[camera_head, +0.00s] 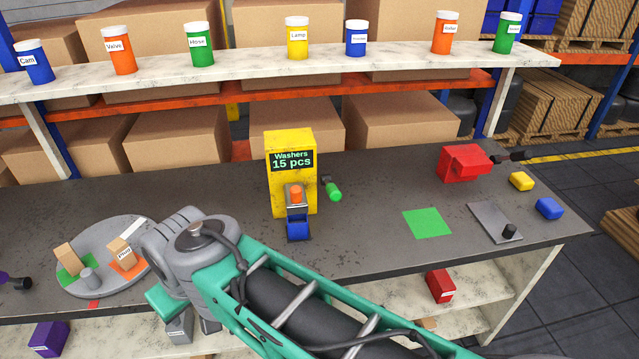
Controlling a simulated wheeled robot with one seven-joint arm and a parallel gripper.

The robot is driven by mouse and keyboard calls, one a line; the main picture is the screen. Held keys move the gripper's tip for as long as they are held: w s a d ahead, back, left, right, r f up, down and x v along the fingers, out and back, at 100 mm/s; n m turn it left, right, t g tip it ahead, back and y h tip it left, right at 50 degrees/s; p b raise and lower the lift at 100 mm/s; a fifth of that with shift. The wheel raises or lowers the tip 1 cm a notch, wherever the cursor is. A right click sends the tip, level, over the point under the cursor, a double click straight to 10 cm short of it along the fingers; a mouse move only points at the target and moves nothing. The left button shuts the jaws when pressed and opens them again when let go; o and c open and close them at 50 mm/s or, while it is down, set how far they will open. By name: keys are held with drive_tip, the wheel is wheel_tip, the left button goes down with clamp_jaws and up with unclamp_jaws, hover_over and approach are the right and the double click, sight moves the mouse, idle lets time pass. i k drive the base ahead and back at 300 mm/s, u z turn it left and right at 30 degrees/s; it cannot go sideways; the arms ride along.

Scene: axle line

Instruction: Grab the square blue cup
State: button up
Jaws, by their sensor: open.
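A square blue cup (298,230) stands at the foot of the yellow washer dispenser (290,155) near the middle of the bench. It sits below the dispenser's outlet, which has an orange part (296,195) above it. The dispenser's display reads "Washers 15 pcs". My arm crosses the lower middle of the picture, with a grey joint to the left of and in front of the cup. My gripper's fingers do not show; the arm hides what is below the joint. Nothing covers the cup's front.
A round tray (72,287) with small blocks lies at the left. A green handle (333,191) sticks out right of the dispenser. A green square (427,223), a red vise-like block (464,162) and a grey plate (494,223) are farther right. Labelled jars stand on the white shelf (270,60).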

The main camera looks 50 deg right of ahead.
sight(298, 225)
drive_tip(key=z, duration=1.4)
